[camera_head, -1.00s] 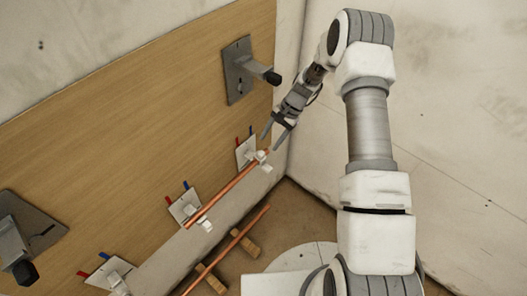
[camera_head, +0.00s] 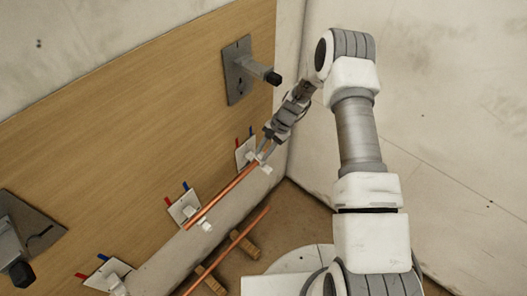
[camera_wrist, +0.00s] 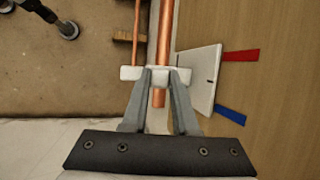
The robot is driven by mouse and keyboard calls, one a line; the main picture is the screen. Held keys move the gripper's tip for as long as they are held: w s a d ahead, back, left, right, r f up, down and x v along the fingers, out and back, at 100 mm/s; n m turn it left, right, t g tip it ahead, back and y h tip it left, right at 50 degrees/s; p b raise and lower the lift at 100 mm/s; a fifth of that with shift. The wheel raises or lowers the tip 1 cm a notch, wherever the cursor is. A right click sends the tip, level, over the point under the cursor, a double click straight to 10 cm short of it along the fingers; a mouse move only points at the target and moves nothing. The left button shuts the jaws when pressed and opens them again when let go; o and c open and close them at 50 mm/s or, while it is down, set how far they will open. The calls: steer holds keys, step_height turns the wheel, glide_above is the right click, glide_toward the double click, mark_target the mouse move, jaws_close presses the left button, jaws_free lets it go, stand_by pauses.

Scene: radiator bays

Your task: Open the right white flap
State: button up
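The right white flap (camera_wrist: 128,73) is part of a small white clip at the near end of the upper copper pipe (camera_wrist: 165,30). In the head view, this clip (camera_head: 264,168) sits by the rightmost white plate (camera_head: 243,152). The flap looks closed across the pipe, but its exact position is partly hidden by my fingers. My gripper (camera_wrist: 162,72) is at the clip, with its fingers apart and the clip's middle and pipe end showing between them. I cannot tell whether the fingers touch the flap. In the head view, my gripper (camera_head: 266,147) reaches down from above.
A grey wall bracket (camera_head: 240,70) juts out above the clip, and another (camera_head: 20,240) is at far left. Two more white plates (camera_head: 183,208) (camera_head: 108,272) line the board. A lower copper pipe (camera_head: 235,241) rests on wooden blocks (camera_head: 250,245).

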mark_target(262, 163)
jaws_close()
